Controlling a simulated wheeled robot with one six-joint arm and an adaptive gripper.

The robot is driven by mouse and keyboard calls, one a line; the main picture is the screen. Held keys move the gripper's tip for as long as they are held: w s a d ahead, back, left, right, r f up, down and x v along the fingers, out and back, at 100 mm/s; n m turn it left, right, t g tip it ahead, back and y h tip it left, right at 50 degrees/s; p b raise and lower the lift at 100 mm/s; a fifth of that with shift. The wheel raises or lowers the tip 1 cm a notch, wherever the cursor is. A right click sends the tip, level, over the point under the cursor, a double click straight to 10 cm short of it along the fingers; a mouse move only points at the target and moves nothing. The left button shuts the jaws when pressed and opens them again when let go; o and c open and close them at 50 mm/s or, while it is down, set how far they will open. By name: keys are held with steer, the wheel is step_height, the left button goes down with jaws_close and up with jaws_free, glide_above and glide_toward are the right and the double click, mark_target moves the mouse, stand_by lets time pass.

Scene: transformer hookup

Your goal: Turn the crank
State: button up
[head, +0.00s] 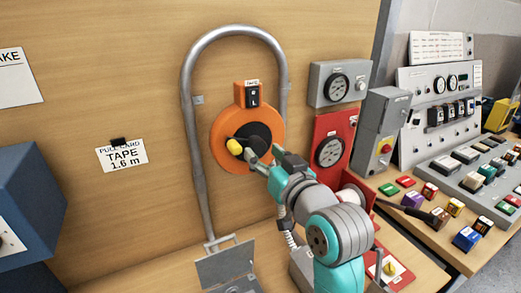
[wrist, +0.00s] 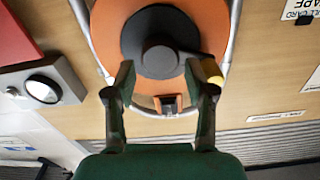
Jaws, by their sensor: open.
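The crank is on an orange round housing (head: 220,150) on the wooden wall, with a black disc and hub (head: 247,132) and a yellow knob (head: 235,146) at its lower left. In the wrist view the dark hub (wrist: 160,60) shows just beyond and between my fingertips. The yellow knob (wrist: 213,72) shows at the outer side of the right finger, partly hidden by it. My gripper (head: 264,156) is open and empty in front of the crank, right of the knob in the head view. I cannot tell whether a finger touches the crank.
A grey pipe (head: 187,105) arches around the crank. Red and grey gauge boxes (head: 330,148) stand close on the right. A grey hinged box (head: 226,264) lies below, and a blue box (head: 30,205) is at the left. A control desk (head: 440,225) with several coloured blocks is at the right.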

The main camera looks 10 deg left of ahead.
steer(key=shift+x, duration=1.25)
jaws_close()
steer(key=m, duration=0.3)
steer(key=shift+m, duration=0.4)
steer(key=m, duration=0.3)
steer(key=shift+d+f+m, duration=0.1)
steer(key=shift+m, duration=0.2)
steer(key=m, duration=0.6)
steer(key=shift+m, duration=0.3)
steer(key=shift+f, duration=0.1)
